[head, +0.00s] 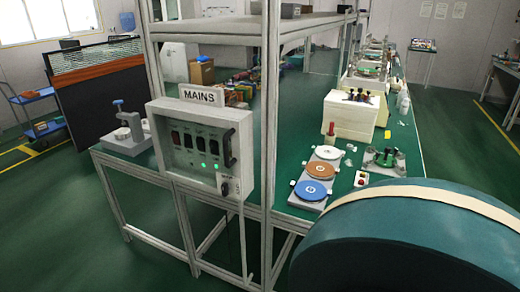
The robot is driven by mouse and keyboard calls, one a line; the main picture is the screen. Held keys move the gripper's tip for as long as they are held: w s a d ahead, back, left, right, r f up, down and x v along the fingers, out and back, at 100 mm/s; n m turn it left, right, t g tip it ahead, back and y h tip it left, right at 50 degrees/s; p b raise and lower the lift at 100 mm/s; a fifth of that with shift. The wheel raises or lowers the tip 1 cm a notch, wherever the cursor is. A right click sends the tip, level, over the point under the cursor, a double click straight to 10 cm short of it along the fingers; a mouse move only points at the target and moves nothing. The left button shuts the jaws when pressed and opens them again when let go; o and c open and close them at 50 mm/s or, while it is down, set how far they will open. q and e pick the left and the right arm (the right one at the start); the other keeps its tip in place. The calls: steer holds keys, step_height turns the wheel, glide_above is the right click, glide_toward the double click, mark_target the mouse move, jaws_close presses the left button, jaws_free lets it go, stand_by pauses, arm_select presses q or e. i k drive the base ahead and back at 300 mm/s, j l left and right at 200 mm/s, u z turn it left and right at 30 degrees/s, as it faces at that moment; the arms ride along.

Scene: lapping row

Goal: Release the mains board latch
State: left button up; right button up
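The mains board (183,155) is a light grey box under a white sign (201,95) reading MAINS, fixed to the metal frame left of centre. Its face has a row of dark switches (201,141) and small lit green lamps (214,167). A black curved handle (229,148) stands on its right side. A small black knob (225,188) sits on a light plate at the lower right corner; it may be the latch, but its state is too small to tell. Neither of my grippers is in view.
A large teal rounded body (400,240) with a cream band fills the lower right. A green workbench (340,185) behind holds coloured discs (313,190) and fixtures. Metal posts (270,120) stand right of the board. Green floor (60,225) is clear at lower left.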

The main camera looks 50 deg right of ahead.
mark_target(225, 187)
steer(key=z, duration=1.45)
